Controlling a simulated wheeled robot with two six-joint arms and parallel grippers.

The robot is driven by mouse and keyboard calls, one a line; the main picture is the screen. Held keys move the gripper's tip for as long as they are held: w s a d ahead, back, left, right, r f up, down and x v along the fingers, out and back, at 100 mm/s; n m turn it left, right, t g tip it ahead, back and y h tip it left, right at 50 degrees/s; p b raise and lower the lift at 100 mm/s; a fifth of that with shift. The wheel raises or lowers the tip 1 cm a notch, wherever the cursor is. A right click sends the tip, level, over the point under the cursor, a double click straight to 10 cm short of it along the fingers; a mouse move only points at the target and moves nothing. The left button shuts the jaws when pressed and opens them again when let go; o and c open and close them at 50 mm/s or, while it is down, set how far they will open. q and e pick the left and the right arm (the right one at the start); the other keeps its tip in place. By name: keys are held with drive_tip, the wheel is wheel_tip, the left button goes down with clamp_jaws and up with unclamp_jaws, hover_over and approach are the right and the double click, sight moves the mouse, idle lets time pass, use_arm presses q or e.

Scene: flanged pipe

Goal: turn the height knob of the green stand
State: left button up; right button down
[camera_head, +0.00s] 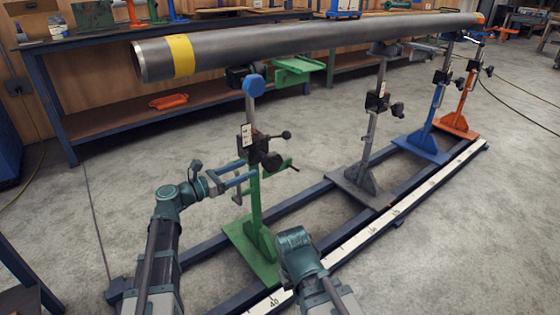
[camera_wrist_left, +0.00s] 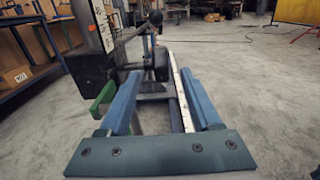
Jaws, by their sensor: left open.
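The green stand (camera_head: 255,212) stands on the rail frame's near end, with a blue top pad (camera_head: 254,86) and a black clamp block with a white label. Its black height knob (camera_head: 272,161) sits on the block's right side; a lever with a ball end (camera_head: 286,134) is just above. My left gripper (camera_head: 246,183) is open and empty at the post, just below and left of the knob. In the left wrist view the knob (camera_wrist_left: 161,64) lies ahead, between the two blue fingers (camera_wrist_left: 160,88), apparently not gripped. My right arm shows at the bottom, its gripper out of view.
A long grey pipe (camera_head: 310,38) with a yellow band runs above the stands. Grey (camera_head: 372,150), blue (camera_head: 430,125) and orange (camera_head: 462,105) stands follow along the rails. A workbench (camera_head: 100,122) is behind. The floor left of the rails is clear.

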sight(272, 162)
use_arm(q)
drive_tip(key=x, duration=1.4)
clamp_jaws()
